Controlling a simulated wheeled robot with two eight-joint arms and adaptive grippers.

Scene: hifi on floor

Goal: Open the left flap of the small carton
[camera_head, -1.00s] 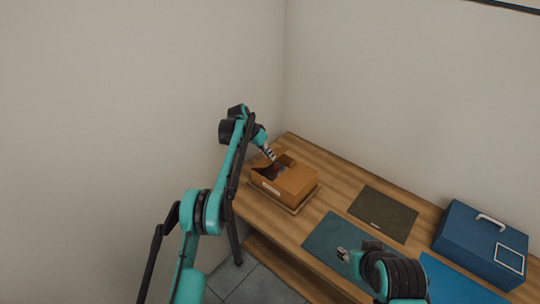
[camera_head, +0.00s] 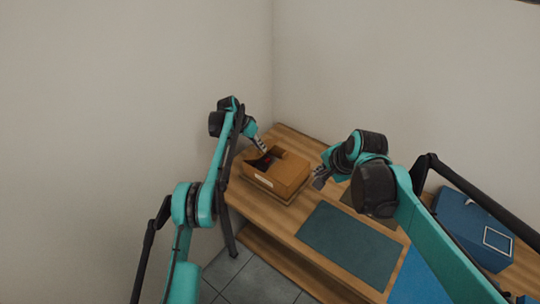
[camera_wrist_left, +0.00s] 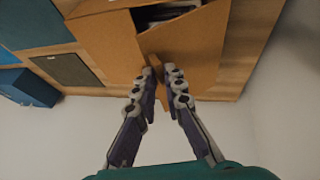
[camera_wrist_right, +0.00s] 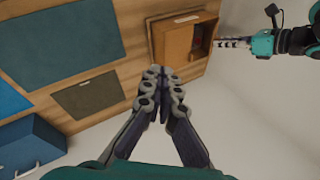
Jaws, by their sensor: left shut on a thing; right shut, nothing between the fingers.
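The small brown carton (camera_head: 283,178) stands at the far left of the table in the head view, partly open, with something dark and red inside. It also shows in the right wrist view (camera_wrist_right: 178,44). My left gripper (camera_head: 262,150) is at the carton's back left edge. In the left wrist view my left gripper (camera_wrist_left: 155,72) is shut on a brown cardboard flap (camera_wrist_left: 190,45), beside a gap with dark and pale contents. My right gripper (camera_head: 320,180) is right of the carton, apart from it. In the right wrist view its fingertips (camera_wrist_right: 162,72) are together and empty.
The carton rests on a thin board (camera_head: 262,192). A teal mat (camera_head: 348,245), a blue mat (camera_head: 420,280) and a dark olive mat (camera_wrist_right: 88,96) lie to the right. A blue box (camera_head: 462,225) stands farther right. Walls close off the table's back and left.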

